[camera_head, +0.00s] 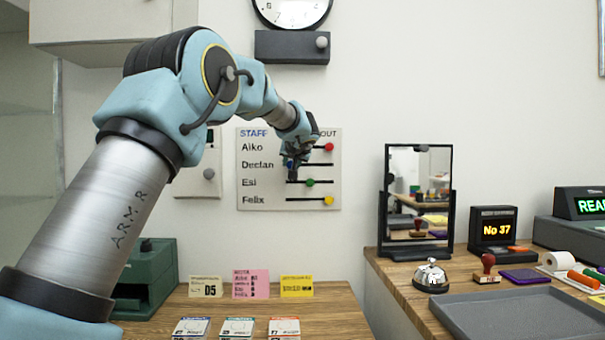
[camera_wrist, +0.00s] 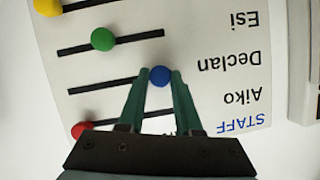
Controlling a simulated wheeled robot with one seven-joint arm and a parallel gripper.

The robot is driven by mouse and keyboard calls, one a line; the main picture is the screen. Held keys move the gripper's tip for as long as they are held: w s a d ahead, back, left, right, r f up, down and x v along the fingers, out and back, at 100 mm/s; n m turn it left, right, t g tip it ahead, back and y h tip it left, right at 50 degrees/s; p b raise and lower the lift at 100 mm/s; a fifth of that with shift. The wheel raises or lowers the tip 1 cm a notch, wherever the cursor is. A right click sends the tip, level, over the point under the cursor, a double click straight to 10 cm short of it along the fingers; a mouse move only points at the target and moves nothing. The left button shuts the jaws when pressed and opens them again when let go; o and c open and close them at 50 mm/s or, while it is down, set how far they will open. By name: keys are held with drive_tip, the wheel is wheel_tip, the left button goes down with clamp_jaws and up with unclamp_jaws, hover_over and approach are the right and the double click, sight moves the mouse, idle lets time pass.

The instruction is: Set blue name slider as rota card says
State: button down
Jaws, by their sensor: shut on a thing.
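The staff board (camera_head: 260,203) hangs on the wall with rows Aiko, Declan, Esi and Felix. The blue slider knob (camera_wrist: 160,76) is at the left end of Declan's slot, away from the OUT side; in the wrist view the board appears upside down. My gripper (camera_wrist: 160,84) is shut on the blue knob, one finger on each side. In the head view my gripper (camera_head: 292,170) partly hides the knob and the header left of OUT. The pink rota card (camera_head: 250,284) stands on the desk; its small lines of writing are too blurred to read.
The red knob (camera_head: 329,147) is at Aiko's right end, the green knob (camera_head: 310,182) mid-slot for Esi, the yellow knob (camera_head: 328,200) at Felix's right end. A mirror (camera_head: 417,246) and a bell (camera_head: 431,277) stand on the right counter.

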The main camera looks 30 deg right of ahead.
drive_tip(key=shift+w+a, duration=0.15)
drive_tip(key=shift+a, duration=0.05)
drive_tip(key=c, duration=0.6)
unclamp_jaws()
drive_tip(key=b+v, duration=0.3)
drive_tip(key=v, duration=0.8)
drive_tip(key=shift+f, duration=0.1)
